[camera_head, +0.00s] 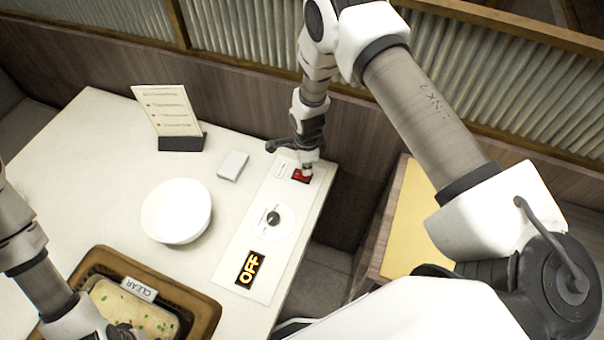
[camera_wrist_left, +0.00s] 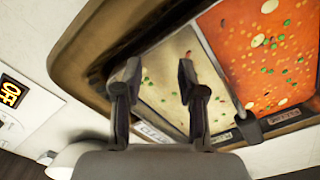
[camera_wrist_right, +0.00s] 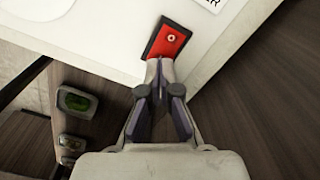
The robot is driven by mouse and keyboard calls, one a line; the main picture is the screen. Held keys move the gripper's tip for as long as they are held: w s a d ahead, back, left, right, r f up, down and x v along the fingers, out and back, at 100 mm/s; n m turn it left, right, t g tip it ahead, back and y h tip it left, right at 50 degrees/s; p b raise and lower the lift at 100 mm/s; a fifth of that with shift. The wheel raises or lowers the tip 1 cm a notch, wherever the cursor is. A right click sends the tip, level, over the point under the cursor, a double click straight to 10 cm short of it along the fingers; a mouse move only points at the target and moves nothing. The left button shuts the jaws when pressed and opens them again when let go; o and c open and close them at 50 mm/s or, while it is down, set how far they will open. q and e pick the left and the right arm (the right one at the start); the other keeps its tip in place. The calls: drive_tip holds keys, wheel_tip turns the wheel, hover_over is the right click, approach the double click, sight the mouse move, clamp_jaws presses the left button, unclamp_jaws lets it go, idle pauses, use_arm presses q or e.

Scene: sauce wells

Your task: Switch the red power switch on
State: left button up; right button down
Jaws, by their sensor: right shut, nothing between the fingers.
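The red power switch (camera_head: 301,176) sits at the far end of a white control panel on the table. In the right wrist view the red switch (camera_wrist_right: 169,41) lies in a dark frame just beyond my fingertips. My right gripper (camera_head: 307,167) is shut and empty, with its tips at the switch's edge; I cannot tell whether they touch it. It also shows in the right wrist view (camera_wrist_right: 160,70). A display (camera_head: 250,270) on the panel reads OFF. My left gripper (camera_wrist_left: 158,80) is open above the sauce tray; in the head view its fingers are hidden.
A round dial (camera_head: 273,218) is in the middle of the panel. A white bowl (camera_head: 176,211), a small white box (camera_head: 232,165) and a menu stand (camera_head: 181,143) are to the left. A brown tray (camera_head: 205,310) holds sauce wells. A wall stands behind the table.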

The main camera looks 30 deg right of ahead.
drive_tip(key=shift+d+f+b, duration=0.1)
drive_tip(key=shift+f+b, duration=0.65)
drive_tip(key=shift+f, duration=0.35)
idle(0.3)
drive_tip(key=shift+r, duration=0.15)
wheel_tip(320, 180, up, 7)
drive_tip(key=p, duration=0.5)
idle(0.4)
